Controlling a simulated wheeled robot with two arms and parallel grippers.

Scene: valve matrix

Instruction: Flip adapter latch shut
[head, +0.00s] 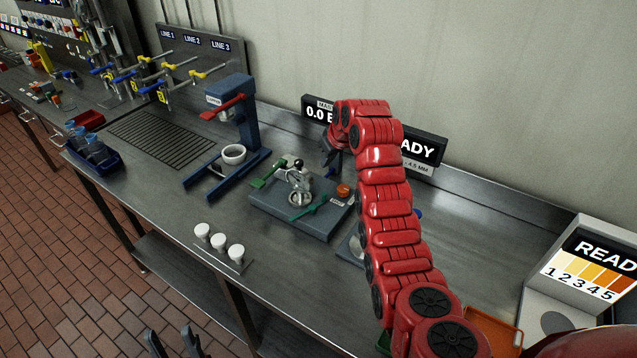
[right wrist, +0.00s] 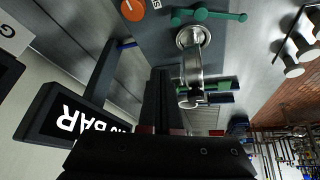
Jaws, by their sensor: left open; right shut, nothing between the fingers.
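A metal adapter fitting (head: 299,193) with a black ball-tipped lever stands on a grey plate (head: 325,223). A green lever (head: 266,175) lies to its left and another green lever (head: 309,209) in front. I cannot tell which part is the latch. My right gripper (head: 333,158) is shut and empty, behind and right of the fitting, partly hidden by its wrist. In the right wrist view its dark fingers (right wrist: 165,98) are beside the metal fitting (right wrist: 192,52), with a green lever (right wrist: 207,84) to their right. My left gripper (head: 172,342) is open and empty, low in front of the bench.
An orange knob (head: 343,190) is on the plate's right. A blue stand (head: 243,130) with a red lever and white cup is to the left. White caps (head: 219,240) stand near the front edge. A pressure display (head: 318,110) stands behind my right arm.

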